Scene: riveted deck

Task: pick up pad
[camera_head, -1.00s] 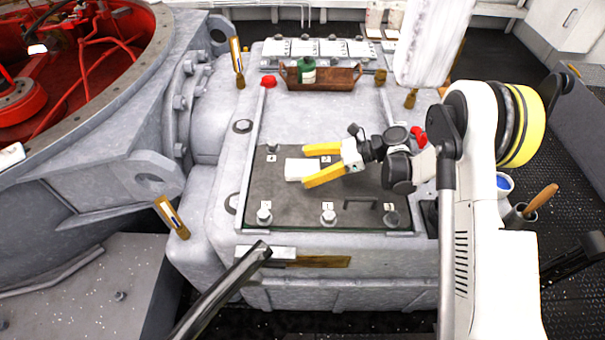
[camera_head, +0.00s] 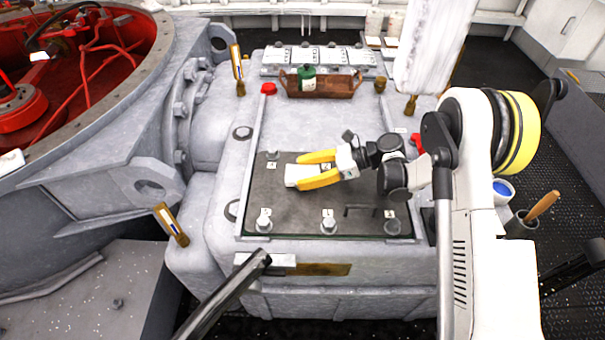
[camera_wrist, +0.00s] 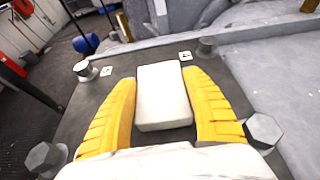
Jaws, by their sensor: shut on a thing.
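The pad is a white rectangular block (camera_wrist: 162,92), lying on a dark plate (camera_head: 285,205) on top of the grey machine housing. In the wrist view it sits between the two yellow fingers of my gripper (camera_wrist: 165,100). In the head view my gripper (camera_head: 303,172) reaches in from the right, its fingers on either side of the pad (camera_head: 293,172). The gripper is shut on the pad. I cannot tell whether the pad is clear of the plate. The fingers hide part of its sides.
Several bolts with number tags, such as one bolt (camera_head: 328,222), stand around the plate's edge. A brown tray (camera_head: 325,88) with a green bottle (camera_head: 308,77) is at the back. A red-lined open ring (camera_head: 60,90) lies far left.

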